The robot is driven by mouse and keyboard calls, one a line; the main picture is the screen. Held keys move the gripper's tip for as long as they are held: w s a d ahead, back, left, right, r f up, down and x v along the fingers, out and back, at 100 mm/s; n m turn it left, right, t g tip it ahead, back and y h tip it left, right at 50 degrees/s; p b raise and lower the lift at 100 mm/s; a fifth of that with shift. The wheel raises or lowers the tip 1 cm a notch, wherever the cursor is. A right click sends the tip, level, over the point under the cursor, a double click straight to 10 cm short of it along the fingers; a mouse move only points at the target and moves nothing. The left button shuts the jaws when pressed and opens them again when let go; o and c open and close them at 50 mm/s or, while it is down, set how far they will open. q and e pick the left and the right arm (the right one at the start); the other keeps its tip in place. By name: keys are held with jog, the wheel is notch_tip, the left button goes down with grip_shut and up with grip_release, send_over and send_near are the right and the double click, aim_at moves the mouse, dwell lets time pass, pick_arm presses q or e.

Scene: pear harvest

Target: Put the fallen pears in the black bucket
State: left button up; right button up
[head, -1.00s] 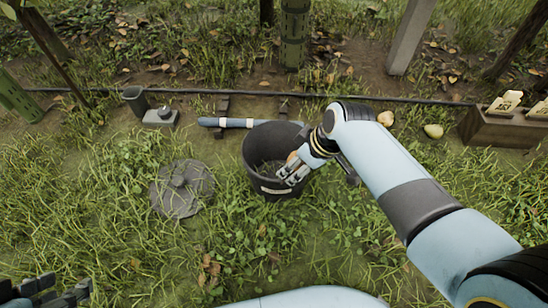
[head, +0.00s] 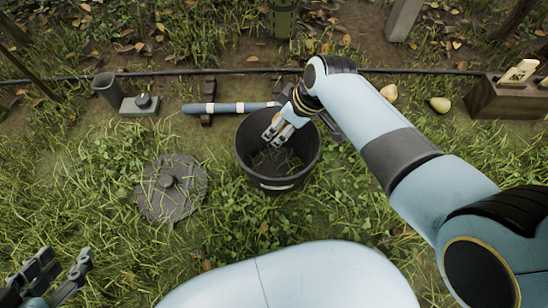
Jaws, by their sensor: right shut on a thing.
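The black bucket (head: 258,178) stands upright on the grass in the middle. My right gripper (head: 276,134) is over its mouth, fingers pointing down inside the rim. It is shut on a pear, which the fingers and wrist almost wholly hide. Two fallen pears lie on the ground beyond my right arm: a tan one (head: 389,93), close beside the arm, and a yellow-green one (head: 440,104) further right. My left gripper (head: 66,271) is at the lower left corner, empty, with its fingers apart. The bucket floor is dark and partly hidden.
A round dark lid (head: 170,196) lies on the grass left of the bucket. A blue-and-white tube (head: 228,108) lies behind the bucket. A grey cup (head: 107,88) and a small box (head: 140,105) stand at the left. A wooden crate (head: 508,100) stands at the right. A black hose crosses behind.

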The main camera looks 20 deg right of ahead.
notch_tip(320, 180, down, 2)
jog(key=shift+f+b, duration=0.2)
jog(key=shift+b, duration=0.7)
jog(key=shift+f+b, duration=0.25)
jog(key=shift+b, duration=0.05)
pick_arm(q)
jog(key=shift+w+d+r+m+t+h, duration=0.15)
jog(key=shift+w+d+r+t+h, duration=0.1)
jog(key=shift+w+r+t, duration=0.9)
jog(key=shift+w+d+r+m+t+h, duration=0.2)
jog(key=shift+w+r+t, duration=0.35)
jog(key=shift+t, duration=1)
jog(key=shift+s+r, duration=0.15)
pick_arm(e)
jog(key=o, duration=1.3)
jog(key=v, duration=1.2)
jog(key=shift+s+f, duration=0.1)
